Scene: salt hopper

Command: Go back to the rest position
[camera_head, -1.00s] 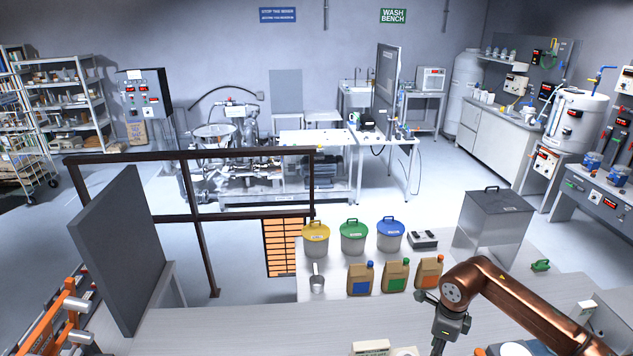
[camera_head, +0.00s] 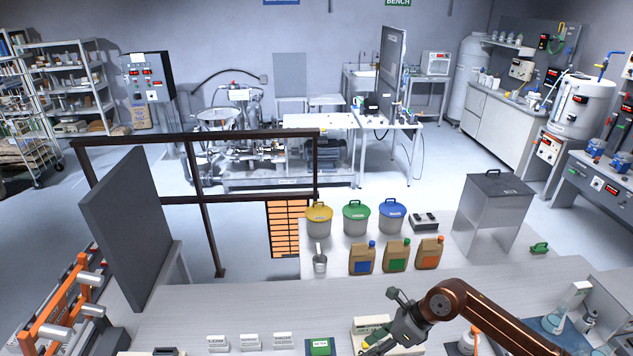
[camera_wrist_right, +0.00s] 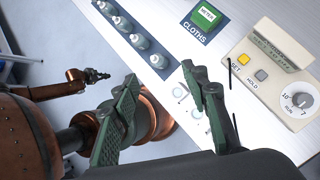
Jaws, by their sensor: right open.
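My right gripper (camera_head: 381,322) is at the front of the bench in the head view, low over a cream timer box (camera_head: 368,327). In the right wrist view its two green fingers (camera_wrist_right: 158,75) are spread apart with nothing between them. The timer box (camera_wrist_right: 272,68), with its buttons and dial, is to the right of the fingers there. My left arm is outside the head view. A copper arm with a dark end (camera_wrist_right: 95,75), which looks like my left one, shows small in the wrist view; its jaws are too small to read.
The grey bench top (camera_head: 215,305) has a green cloths box (camera_head: 319,346) and small white labelled blocks (camera_head: 249,341). Behind stand lidded buckets (camera_head: 355,217), brown jugs (camera_head: 396,257) and a metal hopper (camera_head: 490,215). A dark panel (camera_head: 130,225) and orange rack (camera_head: 62,310) are at left.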

